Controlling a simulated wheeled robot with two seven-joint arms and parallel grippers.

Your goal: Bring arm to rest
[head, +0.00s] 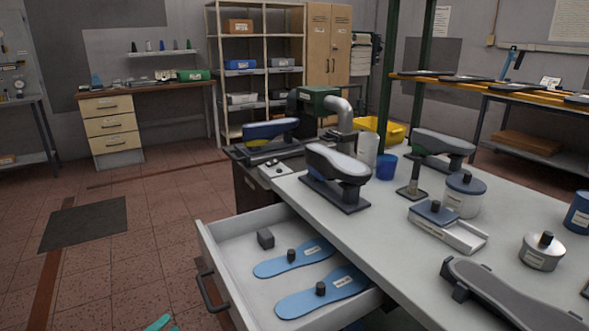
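Only a small teal piece of my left gripper (160,323) shows at the bottom edge of the head view, low over the floor and left of the open drawer (225,262). The rest of it is cut off by the frame, so I cannot tell whether it is open or shut. Nothing is seen in it. My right gripper is not in view. The drawer holds two blue insoles, the back one (272,268) and the front one (300,304), each with a dark knob, and a small dark block (265,238).
The drawer sticks out from the white workbench (400,240), with its dark handle (212,292) facing left. On the bench stand a shoe last (335,165), a blue cup (386,166), a lidded jar (463,197) and a round tin (541,252).

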